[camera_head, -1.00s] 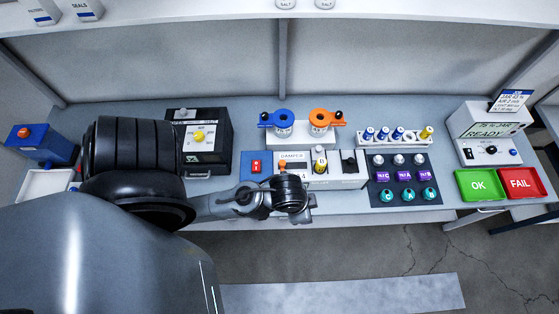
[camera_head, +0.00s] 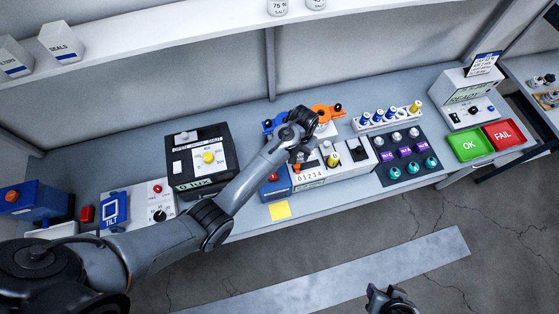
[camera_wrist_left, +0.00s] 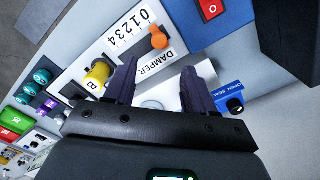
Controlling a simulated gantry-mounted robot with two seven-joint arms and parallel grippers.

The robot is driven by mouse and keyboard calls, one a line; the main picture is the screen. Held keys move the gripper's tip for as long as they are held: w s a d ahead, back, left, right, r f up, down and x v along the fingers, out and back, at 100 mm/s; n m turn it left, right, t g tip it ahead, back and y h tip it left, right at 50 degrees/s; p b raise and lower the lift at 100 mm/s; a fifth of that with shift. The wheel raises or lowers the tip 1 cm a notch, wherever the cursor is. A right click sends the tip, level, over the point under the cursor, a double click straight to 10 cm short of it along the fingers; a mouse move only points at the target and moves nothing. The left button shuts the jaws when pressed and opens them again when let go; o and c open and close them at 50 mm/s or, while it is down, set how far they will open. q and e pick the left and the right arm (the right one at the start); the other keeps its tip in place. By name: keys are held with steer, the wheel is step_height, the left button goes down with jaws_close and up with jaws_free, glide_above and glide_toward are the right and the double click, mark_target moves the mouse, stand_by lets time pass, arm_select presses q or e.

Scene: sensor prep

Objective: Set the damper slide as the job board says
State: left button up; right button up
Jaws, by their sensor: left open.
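The white damper panel (camera_head: 309,175) stands at mid-bench, with a 0 to 4 scale. Its orange slide knob (camera_wrist_left: 159,38) sits at about the 0 end; it also shows in the head view (camera_head: 297,169). My left gripper (camera_head: 303,143) is above the back of the panel. In the left wrist view its fingers (camera_wrist_left: 160,72) are open and empty, with the knob beyond the tips, apart from them. A printed card (camera_head: 483,64) stands on the readout box at the back right; its text is too small to read. My right gripper (camera_head: 391,300) is low, in front of the bench.
A black box with a yellow knob (camera_head: 208,157) stands left of the panel. Vial racks and green (camera_head: 468,146) and red trays lie right. A yellow note (camera_head: 280,211) is at the front.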

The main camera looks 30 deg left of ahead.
arm_select(q)
glide_above(297, 165)
step_height(297, 165, down, 5)
steer(key=shift+r+b, duration=0.15)
steer(key=shift+b, duration=0.2)
step_height(297, 165, down, 4)
steer(key=b, duration=0.4)
steer(key=shift+s+f, duration=0.1)
steer(key=shift+f, duration=0.1)
steer(key=shift+f+b, duration=0.7)
steer(key=shift+b, duration=0.2)
jaws_close()
